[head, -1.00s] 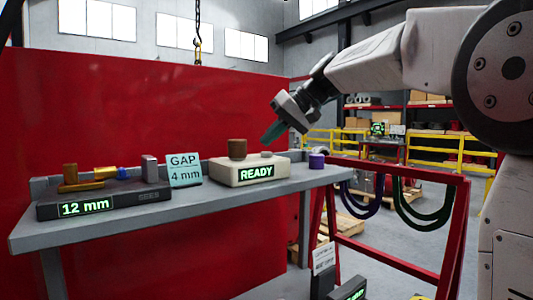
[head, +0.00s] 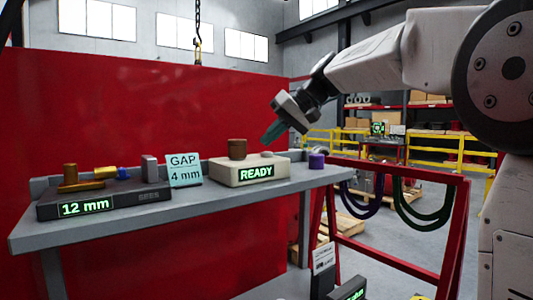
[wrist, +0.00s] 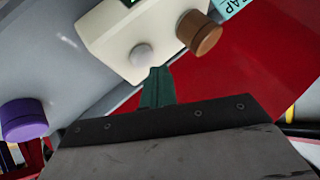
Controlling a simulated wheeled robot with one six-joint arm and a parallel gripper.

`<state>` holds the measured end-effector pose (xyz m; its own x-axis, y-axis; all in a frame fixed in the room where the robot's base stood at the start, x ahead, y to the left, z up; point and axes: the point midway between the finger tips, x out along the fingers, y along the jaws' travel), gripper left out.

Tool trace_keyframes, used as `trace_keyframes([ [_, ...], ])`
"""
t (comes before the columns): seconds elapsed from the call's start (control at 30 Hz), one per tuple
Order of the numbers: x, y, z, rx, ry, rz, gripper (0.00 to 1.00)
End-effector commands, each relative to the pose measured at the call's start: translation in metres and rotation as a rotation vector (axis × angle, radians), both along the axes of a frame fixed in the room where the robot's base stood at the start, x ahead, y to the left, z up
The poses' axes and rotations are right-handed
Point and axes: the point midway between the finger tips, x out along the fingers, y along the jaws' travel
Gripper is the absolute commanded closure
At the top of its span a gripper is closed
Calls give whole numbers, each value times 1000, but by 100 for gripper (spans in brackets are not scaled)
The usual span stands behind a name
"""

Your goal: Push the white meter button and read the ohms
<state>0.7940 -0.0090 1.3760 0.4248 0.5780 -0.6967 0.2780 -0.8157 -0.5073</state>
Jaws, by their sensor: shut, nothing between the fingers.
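The white meter (head: 250,172) stands on the grey bench, and its green display reads READY. A brown cylinder (head: 237,149) sits on its top at the left. The pale round button (head: 267,154) is on its top at the right; it also shows in the wrist view (wrist: 141,55). My gripper (head: 266,141) is shut and empty, its green fingers angled down above the button in the head view. In the wrist view the fingertips (wrist: 158,71) appear close to the button; I cannot tell whether they touch it.
A purple cylinder (head: 316,160) stands right of the meter. A GAP 4 mm sign (head: 184,170) and a dark device reading 12 mm (head: 104,202) are to the left. A red rack (head: 400,262) with hanging cables is right of the bench (head: 200,203).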

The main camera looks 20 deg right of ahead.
Motion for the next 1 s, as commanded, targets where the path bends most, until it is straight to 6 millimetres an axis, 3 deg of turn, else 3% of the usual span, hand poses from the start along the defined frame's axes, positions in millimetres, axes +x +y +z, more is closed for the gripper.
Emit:
trace_keyframes([
  [1.0, 0, 0, -11, 0, 0, 0, 100],
])
